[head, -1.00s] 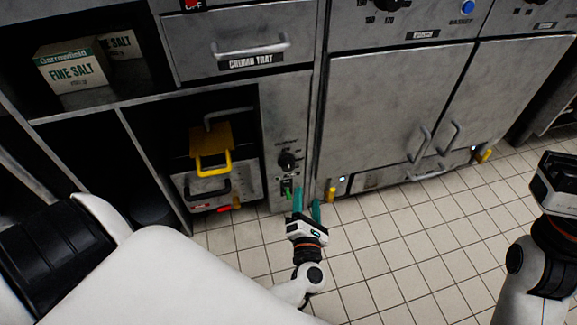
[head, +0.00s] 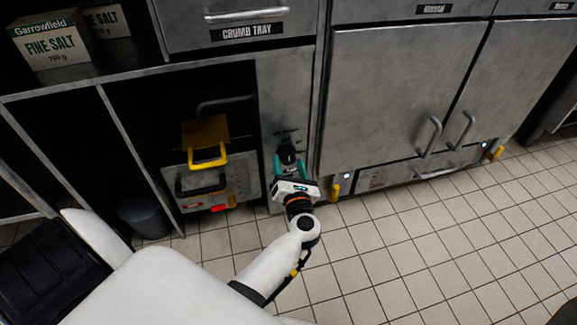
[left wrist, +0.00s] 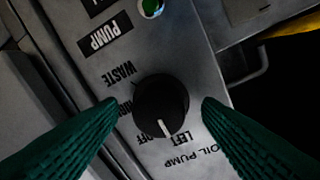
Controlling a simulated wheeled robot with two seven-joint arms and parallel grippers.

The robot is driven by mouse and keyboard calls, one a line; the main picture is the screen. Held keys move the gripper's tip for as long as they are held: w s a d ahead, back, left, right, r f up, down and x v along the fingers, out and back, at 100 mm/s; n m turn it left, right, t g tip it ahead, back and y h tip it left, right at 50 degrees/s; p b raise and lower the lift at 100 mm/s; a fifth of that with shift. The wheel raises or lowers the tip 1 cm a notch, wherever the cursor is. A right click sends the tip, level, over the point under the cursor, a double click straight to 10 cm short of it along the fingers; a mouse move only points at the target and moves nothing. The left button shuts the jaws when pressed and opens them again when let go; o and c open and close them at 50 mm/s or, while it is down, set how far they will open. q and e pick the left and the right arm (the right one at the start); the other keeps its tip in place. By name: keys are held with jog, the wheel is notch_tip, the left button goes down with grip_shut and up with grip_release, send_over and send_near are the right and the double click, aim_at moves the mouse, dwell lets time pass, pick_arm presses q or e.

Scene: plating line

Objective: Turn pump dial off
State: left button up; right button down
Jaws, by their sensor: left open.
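The black pump dial (head: 287,153) is on the narrow grey panel under the crumb tray. In the left wrist view the dial (left wrist: 161,103) sits between my fingertips, with labels around it, including WASTE, OFF and LEFT. Its white mark points down in that picture, close to the OFF and LEFT labels; I cannot tell exactly which it lines up with. My left gripper (head: 290,163) is open, its teal fingers on either side of the dial. In the left wrist view the left gripper (left wrist: 160,112) shows small gaps to the dial. My right gripper is out of view.
A green light or button (left wrist: 152,8) sits by the PUMP label. Left of the panel, an open bay holds a metal box with a yellow handle (head: 208,157). Closed cabinet doors (head: 390,105) stand to the right. The tiled floor (head: 430,230) is clear.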

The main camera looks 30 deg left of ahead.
pick_arm(q)
jog(key=shift+w+a, duration=0.5)
jog(key=c, duration=0.8)
jog(key=shift+c, duration=0.2)
jog(key=shift+r, duration=0.1)
